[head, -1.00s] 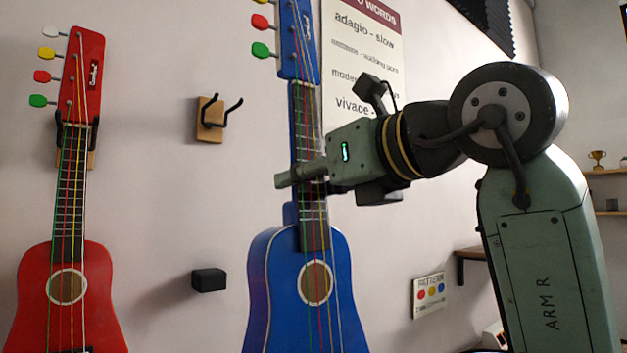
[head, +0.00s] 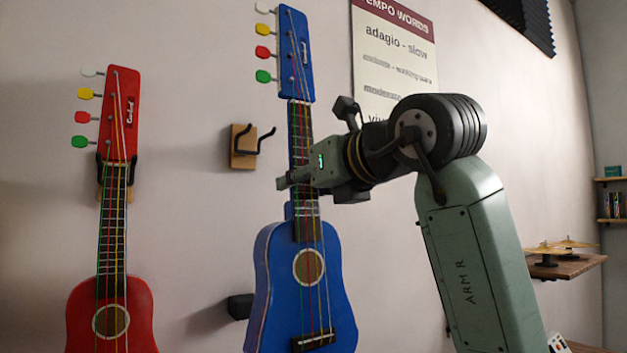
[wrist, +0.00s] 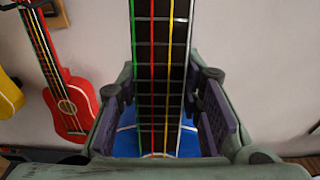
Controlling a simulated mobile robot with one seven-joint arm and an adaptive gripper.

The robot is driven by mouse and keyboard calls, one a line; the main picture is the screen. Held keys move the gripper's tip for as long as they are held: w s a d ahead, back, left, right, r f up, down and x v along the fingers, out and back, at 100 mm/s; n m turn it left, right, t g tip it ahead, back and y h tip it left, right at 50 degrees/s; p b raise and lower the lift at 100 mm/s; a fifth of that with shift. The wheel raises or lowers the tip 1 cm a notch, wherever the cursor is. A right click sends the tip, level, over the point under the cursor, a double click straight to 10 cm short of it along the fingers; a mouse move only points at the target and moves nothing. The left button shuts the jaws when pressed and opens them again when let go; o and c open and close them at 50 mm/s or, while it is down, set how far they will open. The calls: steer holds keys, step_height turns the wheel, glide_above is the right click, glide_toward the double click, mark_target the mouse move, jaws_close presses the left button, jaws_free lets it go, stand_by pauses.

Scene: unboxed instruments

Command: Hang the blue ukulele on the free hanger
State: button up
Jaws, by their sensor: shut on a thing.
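The blue ukulele (head: 303,268) is upright in the head view, its headstock (head: 295,52) at the top with coloured pegs on its left. My gripper (head: 290,181) is shut on its neck, just above the body. In the wrist view the neck (wrist: 158,75) runs between the two fingers (wrist: 162,112), with the blue body (wrist: 126,142) below. The free hanger (head: 245,145), a wooden block with black prongs, is on the wall left of the neck. The ukulele is apart from the prongs in the picture; the depth gap is hard to judge.
A red ukulele (head: 112,310) hangs on its own hanger at the left. A black block (head: 240,306) sticks out of the wall below the free hanger, partly behind the blue body. A poster (head: 395,50) is behind my arm. A shelf with cymbals (head: 570,266) is at the right.

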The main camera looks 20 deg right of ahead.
steer(key=shift+w+a+r+p, duration=0.2)
steer(key=shift+w+r+p, duration=0.35)
steer(key=shift+w+r, duration=0.3)
steer(key=x, duration=1.5)
steer(key=shift+w+f, duration=0.35)
steer(key=shift+f, duration=0.05)
steer(key=shift+w+r+p, duration=0.1)
steer(key=shift+w+p, duration=0.25)
steer(key=shift+p, duration=0.1)
steer(key=shift+f, duration=0.25)
stand_by(0.7)
steer(key=o, duration=1.3)
steer(key=shift+c, duration=0.2)
steer(key=shift+f, duration=0.1)
